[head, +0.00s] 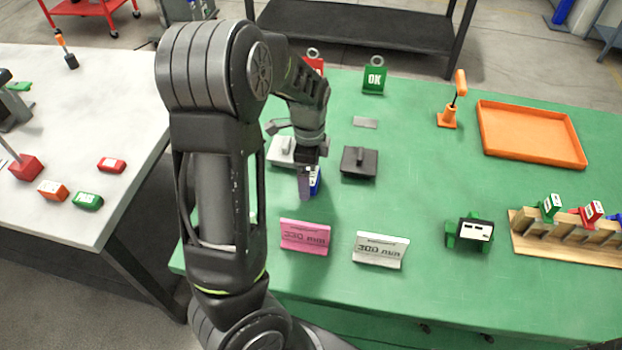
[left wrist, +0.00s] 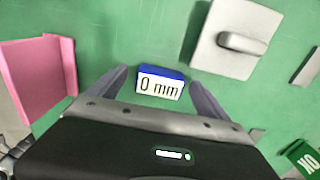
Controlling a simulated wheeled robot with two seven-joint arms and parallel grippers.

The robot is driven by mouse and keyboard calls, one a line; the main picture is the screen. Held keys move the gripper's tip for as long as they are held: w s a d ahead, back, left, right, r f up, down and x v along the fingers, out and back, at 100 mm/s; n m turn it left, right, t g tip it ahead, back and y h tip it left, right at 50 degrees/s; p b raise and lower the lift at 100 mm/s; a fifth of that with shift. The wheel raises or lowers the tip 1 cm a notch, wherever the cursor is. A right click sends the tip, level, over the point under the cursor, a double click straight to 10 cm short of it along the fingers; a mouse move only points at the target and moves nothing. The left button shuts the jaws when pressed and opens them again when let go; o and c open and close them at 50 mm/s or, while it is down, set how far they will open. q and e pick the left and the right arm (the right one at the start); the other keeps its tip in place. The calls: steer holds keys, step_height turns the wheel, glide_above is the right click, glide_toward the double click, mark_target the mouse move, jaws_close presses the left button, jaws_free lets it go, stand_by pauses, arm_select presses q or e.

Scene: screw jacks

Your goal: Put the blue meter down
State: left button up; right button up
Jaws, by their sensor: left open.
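The blue meter (head: 315,181) is on the green table (head: 400,205), partly hidden by my left gripper (head: 308,188) in the head view. In the left wrist view the meter (left wrist: 160,84) shows a white face reading "0 mm" and a blue top. The left gripper (left wrist: 158,82) is open, with one finger on each side of the meter and a small gap at both sides. The meter appears to rest on the table. My right gripper is not in view.
A pink sign (head: 305,237) and a white sign (head: 381,250) stand in front of the meter. A light grey block (head: 282,150) and a dark block (head: 359,163) lie behind it. An orange tray (head: 530,157) and a wooden rack (head: 560,240) are at right.

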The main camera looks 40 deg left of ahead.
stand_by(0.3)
arm_select(q)
steer(key=c, duration=1.8)
step_height(320, 180, up, 10)
